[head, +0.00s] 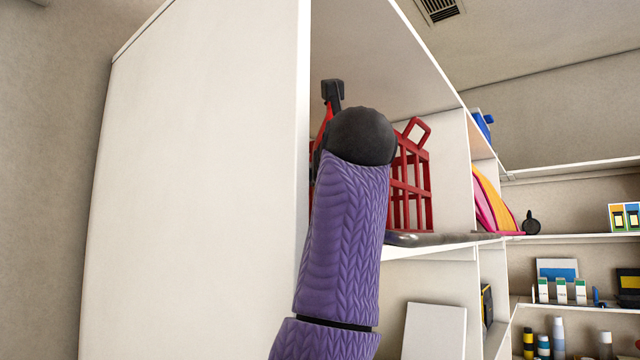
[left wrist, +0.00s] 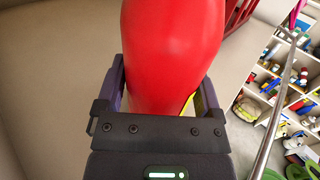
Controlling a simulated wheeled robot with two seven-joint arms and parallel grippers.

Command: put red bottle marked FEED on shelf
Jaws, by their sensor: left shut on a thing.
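The red bottle (left wrist: 172,45) fills the middle of the left wrist view, with a bit of yellow near its right edge. My left gripper (left wrist: 163,82) is shut on it, one finger on each side. In the head view a red sliver of the bottle (head: 325,122) and a black top above it show behind my purple arm, inside the upper compartment of the white shelf (head: 440,249). The arm hides the gripper and most of the bottle there. I cannot tell whether the bottle touches the shelf board. The FEED marking is not readable. My right gripper is out of view.
A red crate (head: 412,180) stands in the same compartment, just right of my arm. The white side panel (head: 205,180) is close on the left. A grey metal bar (head: 440,239) runs along the shelf's front edge. Pink and yellow curved items (head: 492,202) stand in the neighbouring compartment.

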